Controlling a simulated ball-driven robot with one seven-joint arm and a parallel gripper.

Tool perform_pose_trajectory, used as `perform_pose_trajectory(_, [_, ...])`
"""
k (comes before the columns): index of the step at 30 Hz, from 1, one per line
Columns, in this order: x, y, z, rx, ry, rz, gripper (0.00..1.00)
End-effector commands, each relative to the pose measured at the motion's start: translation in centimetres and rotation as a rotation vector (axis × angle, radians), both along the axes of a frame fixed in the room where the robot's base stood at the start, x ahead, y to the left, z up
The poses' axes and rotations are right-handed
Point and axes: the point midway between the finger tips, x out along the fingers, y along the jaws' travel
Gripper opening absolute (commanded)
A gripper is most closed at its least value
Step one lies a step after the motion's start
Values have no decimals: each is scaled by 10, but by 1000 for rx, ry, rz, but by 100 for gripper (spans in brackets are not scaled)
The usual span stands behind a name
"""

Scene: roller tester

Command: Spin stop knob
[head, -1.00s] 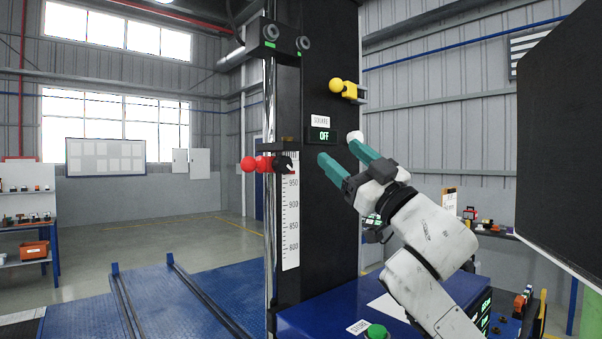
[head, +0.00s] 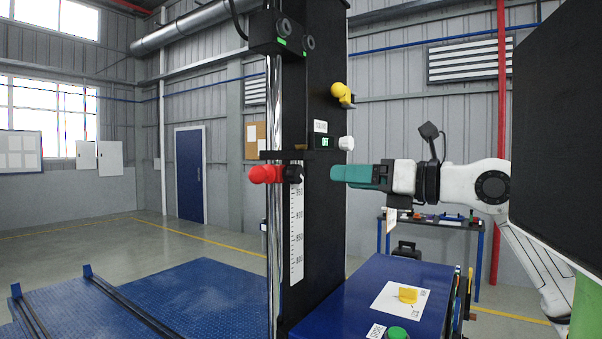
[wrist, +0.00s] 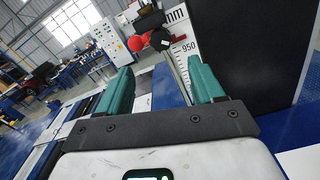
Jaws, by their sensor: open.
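A black knob (head: 293,173) sits on the front of the black column at the scale, next to a red stop part with a red ball handle (head: 257,174). In the wrist view the black knob (wrist: 160,39) shows beyond the space between my fingers, with the red ball (wrist: 110,41) to its left. My gripper (head: 335,173) has teal fingers and points left, level with the knob, from the right of the column. In the wrist view my gripper (wrist: 162,82) is open with nothing between its fingers. It is apart from the knob.
The black column (head: 318,215) stands between the knob and my arm. A yellow ball handle (head: 340,90) and a white knob (head: 345,143) are on its right side. A blue cabinet (head: 365,290) with a green button (head: 397,334) stands below. A dark panel (head: 560,130) is at right.

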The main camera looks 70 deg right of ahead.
Motion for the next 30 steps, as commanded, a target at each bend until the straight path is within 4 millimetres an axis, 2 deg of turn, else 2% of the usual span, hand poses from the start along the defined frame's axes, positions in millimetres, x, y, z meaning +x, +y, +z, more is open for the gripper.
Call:
perform_pose_trajectory(5, [16, -5, 2, -2, 6, -3, 67])
perform_pose_trajectory(18, [88, -22, 2, 0, 6, -2, 67])
perform_pose_trajectory(24, [102, -25, 0, -1, 4, -2, 67])
perform_pose_trajectory(30, [104, -26, -1, -1, 4, -3, 67])
